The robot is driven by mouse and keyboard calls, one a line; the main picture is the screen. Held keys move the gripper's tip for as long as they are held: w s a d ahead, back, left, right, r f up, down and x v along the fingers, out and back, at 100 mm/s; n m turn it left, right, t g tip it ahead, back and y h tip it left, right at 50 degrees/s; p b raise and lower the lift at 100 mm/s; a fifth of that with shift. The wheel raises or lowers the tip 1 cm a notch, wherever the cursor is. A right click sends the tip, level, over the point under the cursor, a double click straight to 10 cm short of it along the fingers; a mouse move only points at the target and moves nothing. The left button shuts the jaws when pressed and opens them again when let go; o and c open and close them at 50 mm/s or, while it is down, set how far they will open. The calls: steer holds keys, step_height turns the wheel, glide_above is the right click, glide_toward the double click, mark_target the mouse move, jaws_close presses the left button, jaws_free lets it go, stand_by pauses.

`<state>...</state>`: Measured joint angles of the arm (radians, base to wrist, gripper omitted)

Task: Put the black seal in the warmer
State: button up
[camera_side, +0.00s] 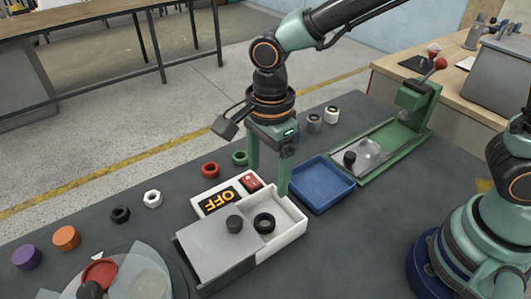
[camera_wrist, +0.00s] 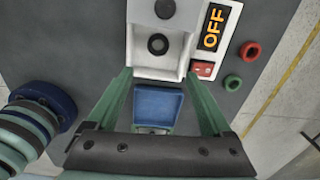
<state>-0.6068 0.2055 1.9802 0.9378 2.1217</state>
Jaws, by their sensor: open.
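The warmer (camera_side: 292,236) is a white box with an OFF display (camera_side: 220,200) and a red switch (camera_side: 251,182). Its grey lid (camera_side: 213,248), with a black knob (camera_side: 235,224), is slid to the left, leaving the right part open. A black seal (camera_side: 264,223) lies flat inside the open part; it also shows in the wrist view (camera_wrist: 158,44). Another black ring (camera_side: 120,214) lies on the table to the left. My gripper (camera_side: 269,182) is open and empty, fingers pointing down near the warmer's back right edge, apart from the seal.
A blue tray (camera_side: 322,185) stands right of the warmer. Red (camera_side: 210,170), green (camera_side: 240,158) and white (camera_side: 152,199) rings lie behind it. A green press-like fixture (camera_side: 405,135) stands at the back right. Round discs (camera_side: 150,284) are at the front left.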

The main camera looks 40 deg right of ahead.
steer(key=s+d+r+n+t, duration=0.1)
steer(key=d+r+n+t, duration=0.1)
steer(key=d+r+n, duration=0.3)
steer(key=s+d+r+n+t, duration=0.1)
steer(key=d+r+n+t, duration=0.2)
steer(key=d+n, duration=0.9)
steer(key=d+r, duration=0.2)
steer(key=d, duration=0.2)
steer(key=shift+s+d+r, duration=0.35)
steer(key=shift+s+r, duration=0.05)
